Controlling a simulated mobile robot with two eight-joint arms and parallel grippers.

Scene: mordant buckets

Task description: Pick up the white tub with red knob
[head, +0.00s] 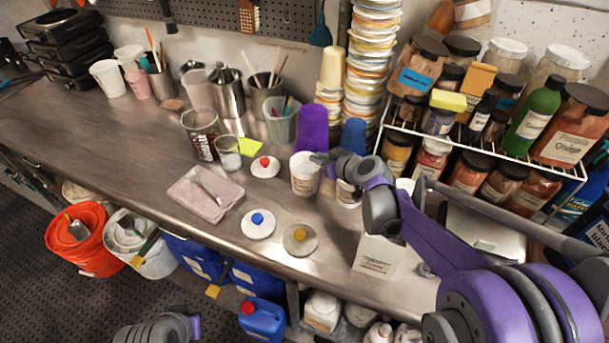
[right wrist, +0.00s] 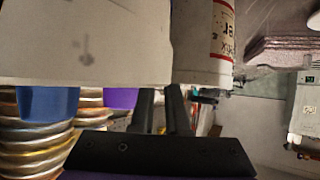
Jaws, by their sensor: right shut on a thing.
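A white disc-shaped lid with a red knob (head: 264,166) lies flat on the metal bench. My left gripper's fingers are not visible.
Purple (head: 313,128) and blue (head: 354,136) cups stand behind the tub. A white box (head: 378,256) is under my right arm. A jar rack (head: 480,150) is at right.

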